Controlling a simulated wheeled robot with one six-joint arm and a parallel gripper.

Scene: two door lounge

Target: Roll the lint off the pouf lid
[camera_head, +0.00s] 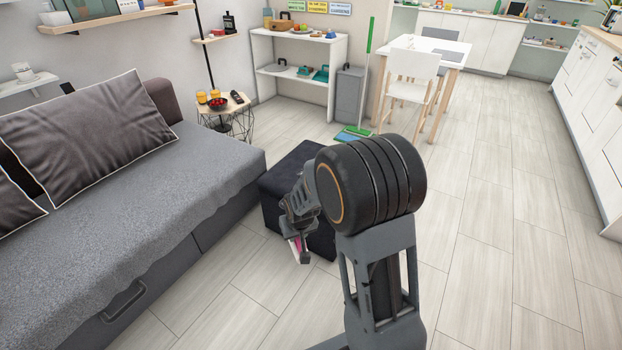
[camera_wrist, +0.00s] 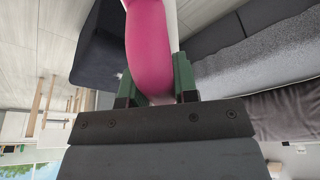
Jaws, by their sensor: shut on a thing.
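The pouf (camera_head: 275,192) is a dark, box-shaped seat on the floor beside the sofa in the head view. My arm hides part of its top. In the wrist view the pouf (camera_wrist: 97,52) is a dark block at the upper left. My gripper (camera_head: 300,248) is in front of the pouf's near side in the head view. Its green fingers are shut on a pink rounded handle with a white part beside it, seemingly the lint roller (camera_wrist: 148,35). Most of the roller is out of the wrist view. I cannot make out lint on the lid.
The grey sofa (camera_head: 150,200) stands close on the left. A wire side table (camera_head: 228,108) with a red bowl is behind the pouf. A green broom (camera_head: 368,60) and a white table (camera_head: 440,47) with chairs stand farther back. The floor on the right is clear.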

